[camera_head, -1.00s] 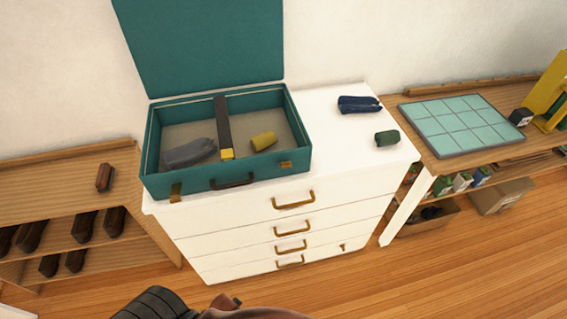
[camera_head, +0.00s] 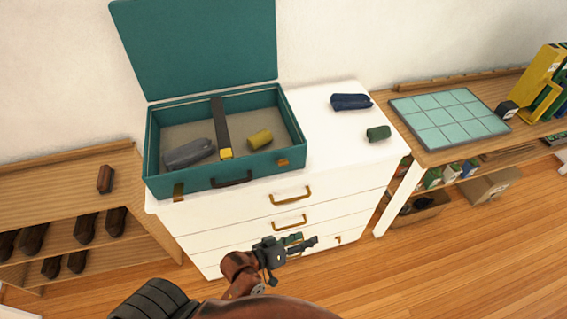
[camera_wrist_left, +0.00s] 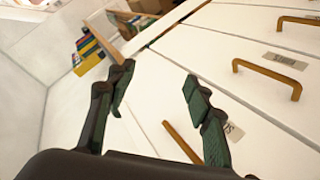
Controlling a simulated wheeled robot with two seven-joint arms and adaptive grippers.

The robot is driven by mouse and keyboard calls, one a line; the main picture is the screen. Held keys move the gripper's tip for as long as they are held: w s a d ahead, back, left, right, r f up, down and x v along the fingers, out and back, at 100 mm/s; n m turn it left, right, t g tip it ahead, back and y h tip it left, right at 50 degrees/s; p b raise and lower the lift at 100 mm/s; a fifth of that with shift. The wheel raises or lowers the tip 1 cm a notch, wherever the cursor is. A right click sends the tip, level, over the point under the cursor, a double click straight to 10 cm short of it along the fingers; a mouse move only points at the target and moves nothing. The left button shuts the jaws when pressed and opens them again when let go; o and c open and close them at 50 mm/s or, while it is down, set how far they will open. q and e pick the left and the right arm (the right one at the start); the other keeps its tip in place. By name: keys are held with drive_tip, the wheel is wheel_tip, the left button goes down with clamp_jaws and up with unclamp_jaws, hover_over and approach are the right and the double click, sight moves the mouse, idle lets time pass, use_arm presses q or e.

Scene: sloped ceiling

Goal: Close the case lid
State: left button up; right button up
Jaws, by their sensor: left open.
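The teal case (camera_head: 222,181) stands open on top of the white dresser. Its lid (camera_head: 200,45) is raised, leaning back near the wall. Inside lie a grey rolled item (camera_head: 188,153) and an olive roll (camera_head: 259,139), with a dark strap with a yellow end (camera_head: 221,125) between them. My left gripper (camera_head: 308,243) is in front of the dresser drawers, below and to the right of the case, apart from it. In the left wrist view the left gripper (camera_wrist_left: 158,85) is open and empty, facing the drawer fronts. My right gripper is not in view.
The white dresser (camera_head: 330,160) has brass drawer handles. A navy roll (camera_head: 351,101) and a green roll (camera_head: 378,133) lie on its right top. A wooden shelf (camera_head: 50,190) stands left; a bench with a tiled panel (camera_head: 450,117) stands right.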

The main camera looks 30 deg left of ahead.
use_arm(q)
drive_tip(key=w+d+r+n+t, duration=0.1)
drive_tip(key=w+r+n+t, duration=0.2)
drive_tip(key=r, duration=0.4)
drive_tip(key=w+d+r+n+t+y, duration=0.1)
drive_tip(key=r+n+t, duration=0.3)
drive_tip(key=r+n, duration=0.15)
drive_tip(key=w+d+r+n+t, duration=0.1)
drive_tip(key=w+r+n+t, duration=0.2)
drive_tip(key=r, duration=0.4)
drive_tip(key=s+a+r+n+t+y, duration=0.15)
drive_tip(key=a+r+n+y, duration=0.3)
drive_tip(key=n+y, duration=0.7)
drive_tip(key=n+g+y, duration=0.9)
drive_tip(key=n+y, duration=0.1)
drive_tip(key=n, duration=0.9)
approach(284, 163)
drive_tip(key=w+a, duration=0.2)
drive_tip(key=p+x, duration=0.1)
drive_tip(key=x, duration=0.6)
drive_tip(key=shift+a+r, duration=0.15)
drive_tip(key=shift+r, duration=0.1)
drive_tip(key=shift+c, duration=0.2)
clamp_jaws()
